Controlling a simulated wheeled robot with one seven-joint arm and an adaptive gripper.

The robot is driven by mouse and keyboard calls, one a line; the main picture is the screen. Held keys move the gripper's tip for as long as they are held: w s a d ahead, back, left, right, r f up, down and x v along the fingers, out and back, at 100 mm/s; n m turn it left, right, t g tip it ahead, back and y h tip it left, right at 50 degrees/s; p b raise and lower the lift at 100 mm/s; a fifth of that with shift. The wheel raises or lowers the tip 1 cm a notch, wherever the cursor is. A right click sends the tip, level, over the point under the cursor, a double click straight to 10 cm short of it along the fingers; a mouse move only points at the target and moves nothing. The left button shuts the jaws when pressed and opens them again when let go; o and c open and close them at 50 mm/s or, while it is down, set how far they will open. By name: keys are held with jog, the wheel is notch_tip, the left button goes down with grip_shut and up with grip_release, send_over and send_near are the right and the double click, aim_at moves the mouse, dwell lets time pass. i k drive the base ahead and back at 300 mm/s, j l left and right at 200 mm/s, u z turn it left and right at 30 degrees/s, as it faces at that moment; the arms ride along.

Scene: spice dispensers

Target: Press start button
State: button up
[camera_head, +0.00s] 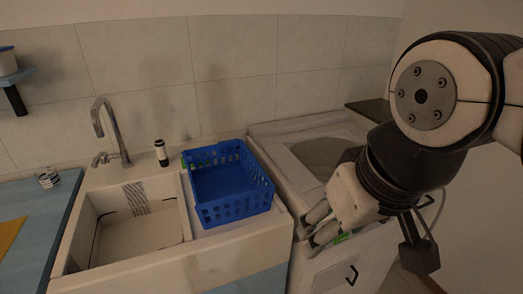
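My gripper (319,224) reaches down from the right, over the front edge of a white appliance (290,189) that looks like a washing machine. Its two pale fingers point to the lower left and lie near each other, but whether they meet is unclear. Nothing shows between them. A small green patch (342,238) shows just below the gripper, on the appliance's front edge. I cannot tell if it is the start button. My gripper and arm hide much of the front edge, and no button is clearly seen. Whether the fingertips touch the appliance cannot be told.
A blue basket (232,211) stands left of the appliance, beside a white sink (118,240) with a metal faucet (113,130). A small dark-and-white bottle (161,153) stands behind the sink. A dark handle (351,275) is on the front below my gripper. A tiled wall closes the back.

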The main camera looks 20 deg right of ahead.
aim_at(344, 237)
jog(key=z, duration=0.8)
jog(key=u, duration=0.15)
jog(key=i+j+z, duration=0.2)
jog(key=i+j, duration=0.15)
